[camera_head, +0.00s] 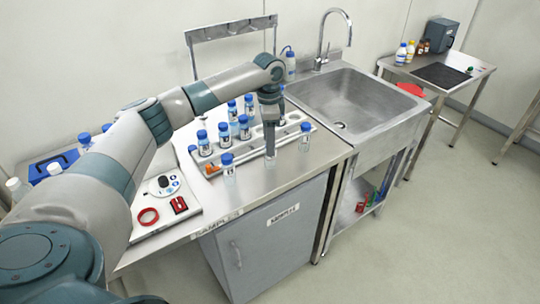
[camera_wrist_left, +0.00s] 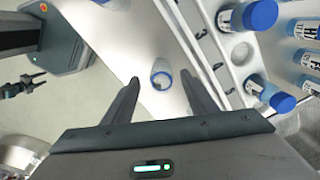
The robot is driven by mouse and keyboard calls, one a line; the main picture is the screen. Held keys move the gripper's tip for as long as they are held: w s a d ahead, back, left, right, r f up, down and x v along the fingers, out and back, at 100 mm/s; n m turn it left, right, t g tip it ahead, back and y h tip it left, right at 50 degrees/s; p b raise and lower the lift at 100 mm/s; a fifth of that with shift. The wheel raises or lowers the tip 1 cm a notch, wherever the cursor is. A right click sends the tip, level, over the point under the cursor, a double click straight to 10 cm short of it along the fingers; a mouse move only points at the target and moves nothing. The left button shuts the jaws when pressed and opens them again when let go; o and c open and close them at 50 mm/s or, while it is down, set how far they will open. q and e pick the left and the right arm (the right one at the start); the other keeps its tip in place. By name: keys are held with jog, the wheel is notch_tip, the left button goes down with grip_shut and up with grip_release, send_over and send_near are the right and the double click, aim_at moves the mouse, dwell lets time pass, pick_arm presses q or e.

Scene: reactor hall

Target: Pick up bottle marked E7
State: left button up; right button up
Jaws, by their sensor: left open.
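My left gripper (camera_head: 270,152) points down over the front of the steel counter, beside the bottle rack (camera_head: 222,172). In the left wrist view its fingers (camera_wrist_left: 158,100) are apart. Several blue-capped bottles (camera_head: 204,143) stand in the rack. Single blue-capped bottles stand at its front left (camera_head: 228,168) and right (camera_head: 305,137). No label reads clearly as E7. A small dark shape, possibly my right gripper (camera_wrist_left: 30,84), shows far left in the wrist view.
A steel sink (camera_head: 350,105) with a tap adjoins the counter on the right. A white board with a red ring (camera_head: 148,216) lies to the left, near a blue tray (camera_head: 50,164). A side table (camera_head: 445,76) stands far right. The counter's front strip is mostly clear.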

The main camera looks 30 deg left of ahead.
pick_arm(q)
jog(key=f+p, duration=0.1)
jog(key=f, duration=0.1)
jog(key=f+p, duration=0.1)
jog(key=f, duration=0.1)
jog(key=shift+w+d+f, duration=0.1)
jog(key=shift+w, duration=0.1)
jog(key=shift+f+p, duration=0.3)
jog(key=shift+f, duration=0.15)
jog(key=c, duration=1.1)
